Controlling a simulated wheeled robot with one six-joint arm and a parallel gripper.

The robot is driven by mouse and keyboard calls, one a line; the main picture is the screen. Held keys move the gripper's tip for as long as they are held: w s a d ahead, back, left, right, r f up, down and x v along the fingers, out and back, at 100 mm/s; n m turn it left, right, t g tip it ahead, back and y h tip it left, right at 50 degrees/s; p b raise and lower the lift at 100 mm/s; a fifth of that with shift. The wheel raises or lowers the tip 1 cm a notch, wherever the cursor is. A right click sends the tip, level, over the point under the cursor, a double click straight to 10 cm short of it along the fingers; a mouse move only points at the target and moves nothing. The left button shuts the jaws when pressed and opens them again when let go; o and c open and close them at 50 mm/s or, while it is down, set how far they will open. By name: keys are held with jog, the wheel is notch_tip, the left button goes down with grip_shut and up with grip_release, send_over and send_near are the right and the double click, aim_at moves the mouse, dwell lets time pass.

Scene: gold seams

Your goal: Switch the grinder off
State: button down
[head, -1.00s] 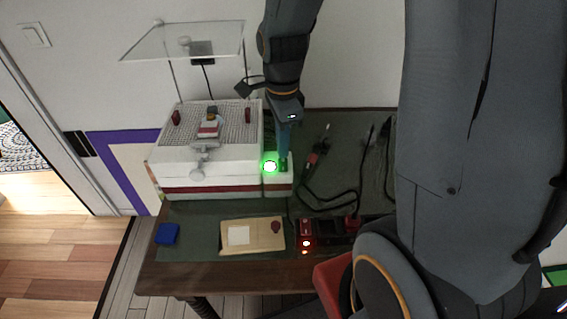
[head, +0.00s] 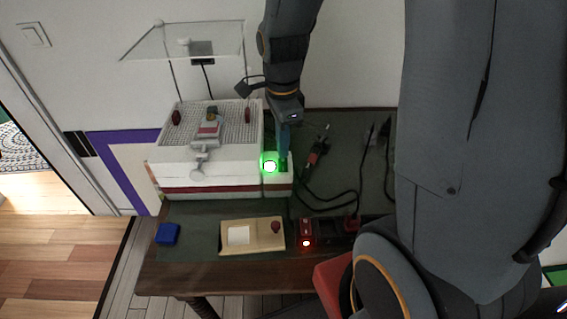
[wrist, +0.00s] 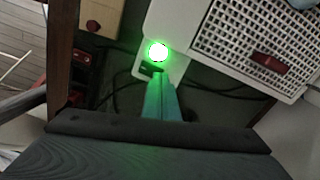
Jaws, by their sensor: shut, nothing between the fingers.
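The grinder (head: 205,172) is a white box with a grid top and a red stripe, standing on the table. A green lamp (head: 269,166) glows on the small housing at its right side; the lamp also shows in the wrist view (wrist: 157,52). A dark switch (wrist: 151,69) sits beside the lamp, partly hidden by my fingertips. My gripper (head: 283,163) points down over this housing with its blue-green fingers shut and empty. In the wrist view its fingertips (wrist: 158,78) are at the switch; I cannot tell whether they touch it.
A clear shield (head: 183,42) stands above the grinder. A soldering iron (head: 317,153) and cables lie to the right. A wooden tray (head: 252,236), a blue block (head: 168,234) and a red device with a lit lamp (head: 306,232) are along the front.

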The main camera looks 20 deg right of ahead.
jog(key=shift+f+b, duration=0.3)
jog(key=shift+f, duration=0.45)
dwell(0.5)
jog(key=shift+r, duration=0.2)
jog(key=shift+r+p, duration=0.55)
jog(key=shift+p, duration=0.3)
jog(key=shift+s+r+n, duration=0.25)
jog(key=shift+s+n, duration=0.35)
jog(key=shift+n, duration=0.5)
jog(key=s+r+n, duration=0.2)
jog(key=s+n, duration=0.6)
jog(key=n, duration=0.8)
jog(key=shift+s+n+t, duration=0.15)
jog(key=shift+n+t, duration=0.15)
jog(key=shift+r, duration=0.1)
